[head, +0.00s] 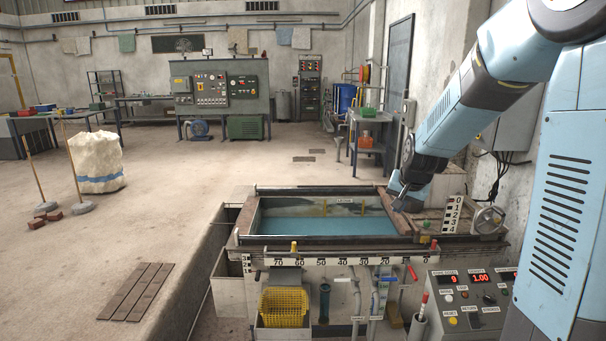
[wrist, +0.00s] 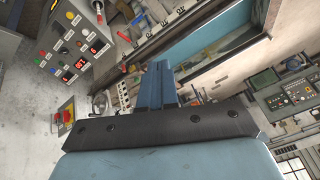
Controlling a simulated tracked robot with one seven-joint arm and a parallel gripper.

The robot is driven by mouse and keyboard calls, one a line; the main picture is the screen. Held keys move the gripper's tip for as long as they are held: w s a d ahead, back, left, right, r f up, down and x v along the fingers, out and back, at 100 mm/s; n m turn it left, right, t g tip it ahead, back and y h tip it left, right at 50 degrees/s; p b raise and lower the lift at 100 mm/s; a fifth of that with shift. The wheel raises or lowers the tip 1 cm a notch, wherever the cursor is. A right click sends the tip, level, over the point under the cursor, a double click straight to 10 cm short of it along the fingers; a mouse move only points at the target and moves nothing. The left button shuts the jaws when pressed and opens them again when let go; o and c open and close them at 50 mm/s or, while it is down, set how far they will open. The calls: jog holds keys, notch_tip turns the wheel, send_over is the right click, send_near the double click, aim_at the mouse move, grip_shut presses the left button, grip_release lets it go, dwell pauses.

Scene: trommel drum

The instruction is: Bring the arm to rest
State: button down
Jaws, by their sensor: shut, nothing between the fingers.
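My arm reaches in from the right in the head view, bent downward. My gripper (head: 398,200) hangs at the right end of the water tank (head: 246,236), over its brown rim. In the wrist view my gripper (wrist: 157,68) shows its two blue fingers together, with nothing between them. The tank's blue water (head: 320,226) lies to the left of the gripper in the head view. Whether the fingertips touch the rim cannot be told.
A control panel (head: 472,302) with red displays stands at the front right. A handwheel (head: 488,219) is right of the gripper. A yellow basket (head: 284,307) hangs at the tank's front. A white sack (head: 97,163) stands at left. The floor between is mostly clear.

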jog(key=s+a+r+n, duration=0.1)
jog(key=s+r, duration=0.2)
jog(key=s, duration=0.7)
jog(key=s+r+n, duration=0.2)
jog(key=s+r, duration=0.2)
jog(key=s, duration=0.7)
jog(key=s+a+r+n, duration=0.1)
jog(key=s+r+n, duration=0.1)
jog(key=s, duration=0.8)
jog(key=shift+s+a+r+g, duration=0.15)
jog(key=shift+a+r+g, duration=0.2)
jog(key=shift+r, duration=0.45)
